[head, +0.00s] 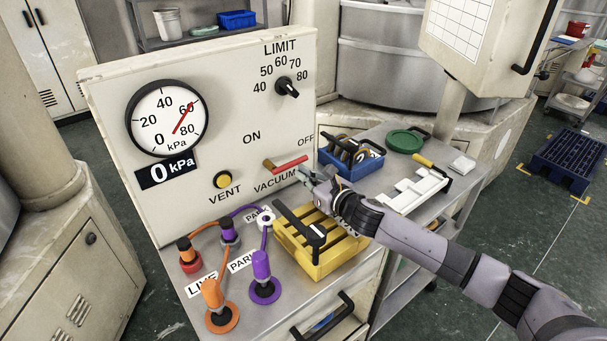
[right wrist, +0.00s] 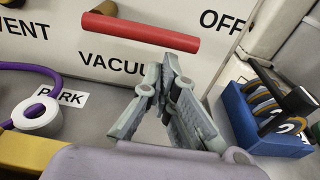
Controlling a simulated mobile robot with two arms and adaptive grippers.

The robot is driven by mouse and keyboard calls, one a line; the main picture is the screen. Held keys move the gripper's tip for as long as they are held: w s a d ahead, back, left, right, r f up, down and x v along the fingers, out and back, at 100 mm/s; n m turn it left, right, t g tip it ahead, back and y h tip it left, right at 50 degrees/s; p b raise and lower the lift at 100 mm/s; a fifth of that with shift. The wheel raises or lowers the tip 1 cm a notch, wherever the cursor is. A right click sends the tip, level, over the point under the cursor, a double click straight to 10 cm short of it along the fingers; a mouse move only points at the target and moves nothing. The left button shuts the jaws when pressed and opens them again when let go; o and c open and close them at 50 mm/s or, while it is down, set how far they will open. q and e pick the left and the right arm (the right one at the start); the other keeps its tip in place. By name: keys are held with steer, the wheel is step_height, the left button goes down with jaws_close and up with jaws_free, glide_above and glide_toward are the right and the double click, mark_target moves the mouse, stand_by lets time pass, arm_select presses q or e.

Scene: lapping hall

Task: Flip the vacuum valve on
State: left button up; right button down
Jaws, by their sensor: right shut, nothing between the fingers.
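The vacuum valve's red lever (head: 289,163) is on the front of the cream panel (head: 235,105), above the word VACUUM. It points right, toward OFF; ON is printed above its left end. In the right wrist view the red lever (right wrist: 140,32) lies almost level across the top. My right gripper (head: 308,174) is shut and empty, just by the lever's right end. In the right wrist view its fingertips (right wrist: 172,62) are just below the lever; I cannot tell if they touch it. My left gripper is not in view.
A blue bin (head: 351,160) stands to the right.

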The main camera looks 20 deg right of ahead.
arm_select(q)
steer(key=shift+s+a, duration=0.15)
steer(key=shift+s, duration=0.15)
arm_select(e)
steer(key=shift+w, duration=0.15)
